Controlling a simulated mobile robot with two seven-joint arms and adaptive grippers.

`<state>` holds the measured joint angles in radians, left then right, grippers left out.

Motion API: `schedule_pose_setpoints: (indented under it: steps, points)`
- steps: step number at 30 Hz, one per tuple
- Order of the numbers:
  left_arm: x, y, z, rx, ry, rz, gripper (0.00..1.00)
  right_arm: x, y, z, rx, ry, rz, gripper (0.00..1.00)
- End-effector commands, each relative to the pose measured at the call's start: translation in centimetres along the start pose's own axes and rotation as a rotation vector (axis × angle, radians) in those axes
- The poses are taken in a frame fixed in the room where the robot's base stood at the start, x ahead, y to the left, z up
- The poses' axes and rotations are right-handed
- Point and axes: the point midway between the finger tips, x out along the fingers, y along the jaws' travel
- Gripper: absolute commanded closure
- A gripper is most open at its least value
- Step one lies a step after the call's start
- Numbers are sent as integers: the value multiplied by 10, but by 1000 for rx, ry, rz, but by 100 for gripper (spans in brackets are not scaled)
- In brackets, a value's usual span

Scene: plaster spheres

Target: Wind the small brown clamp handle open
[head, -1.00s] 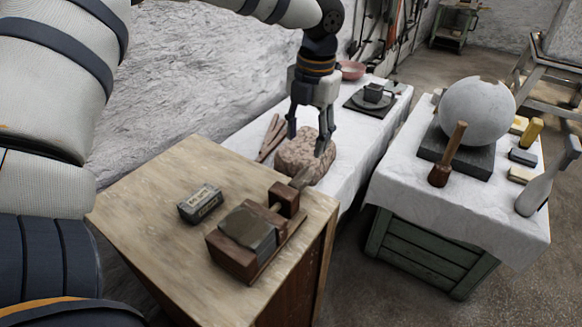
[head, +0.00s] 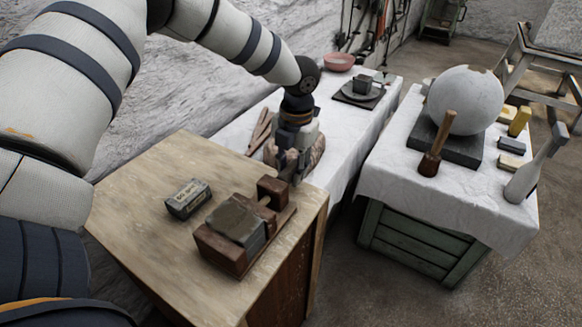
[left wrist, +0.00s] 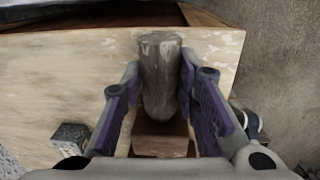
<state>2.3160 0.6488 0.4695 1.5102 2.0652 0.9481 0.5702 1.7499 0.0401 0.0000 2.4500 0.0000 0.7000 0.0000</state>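The clamp (head: 223,262) is a dark brown wooden vise on the near wooden cabinet top, holding a grey-brown block (head: 239,222). Its small brown handle (left wrist: 160,67) is a rounded bar in the left wrist view, with a reddish-brown clamp part (left wrist: 160,140) below it. In the head view the handle is mostly hidden by my left gripper (head: 291,174), which is at the clamp's far end. In the left wrist view its fingers (left wrist: 160,80) stand apart, one on each side of the handle. I cannot tell whether they touch it. My right gripper is not in view.
A pinkish stone (head: 316,150) is right behind my left gripper on a white-covered table (head: 335,135). A plaster sphere (head: 465,98) and a mallet (head: 437,148) stand on another covered table at right.

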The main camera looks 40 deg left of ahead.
Motion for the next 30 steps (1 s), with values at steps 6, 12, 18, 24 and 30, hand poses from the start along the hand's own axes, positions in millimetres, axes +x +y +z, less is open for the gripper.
schedule_pose_setpoints:
  steps: [6, 12, 18, 24, 30]
  points:
    - [0, 0, 0, 0, 0, 3, 100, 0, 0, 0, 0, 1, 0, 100]
    - [-1, -1, 0, 4, 0, 57, 100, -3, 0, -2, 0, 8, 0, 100]
    - [-1, -3, 0, 6, 2, 187, 99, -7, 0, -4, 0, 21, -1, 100]
    - [1, -5, 0, 5, 5, 339, 99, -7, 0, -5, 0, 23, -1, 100]
    - [3, -7, 0, 4, 8, 472, 99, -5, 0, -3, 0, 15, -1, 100]
